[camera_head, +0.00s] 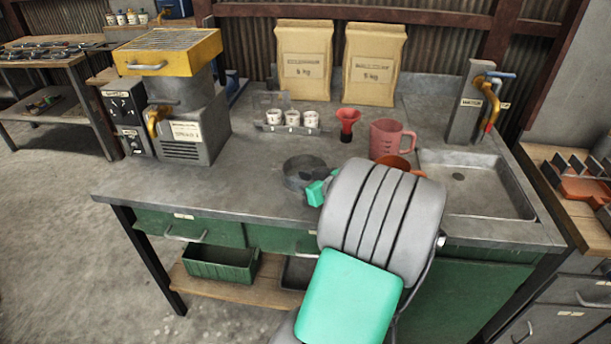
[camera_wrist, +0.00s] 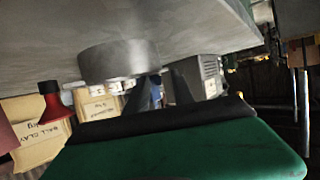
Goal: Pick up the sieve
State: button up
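The sieve looks to be the round, shallow grey pan (camera_head: 303,171) on the worktop, left of my gripper; I cannot make out its mesh. My gripper (camera_head: 318,190) is close beside its right edge, low over the worktop, largely hidden by my grey wrist. I cannot tell whether it touches the pan. In the wrist view, which is upside down, the grey round side of the pan (camera_wrist: 118,60) sits on the worktop ahead of my green-and-black gripper body.
On the worktop (camera_head: 240,180), a red funnel (camera_head: 347,122), a pink jug (camera_head: 388,138) and an orange bowl (camera_head: 396,163) stand behind my wrist. White cups (camera_head: 292,118) and paper bags (camera_head: 305,60) stand at the back. A machine (camera_head: 180,120) is left, a sink (camera_head: 470,185) right.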

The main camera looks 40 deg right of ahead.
jog(key=x, duration=0.4)
jog(key=shift+f, duration=0.15)
jog(key=shift+c, duration=0.3)
grip_shut()
jog(key=shift+a+f, duration=0.1)
jog(key=shift+f, duration=0.05)
dwell(0.7)
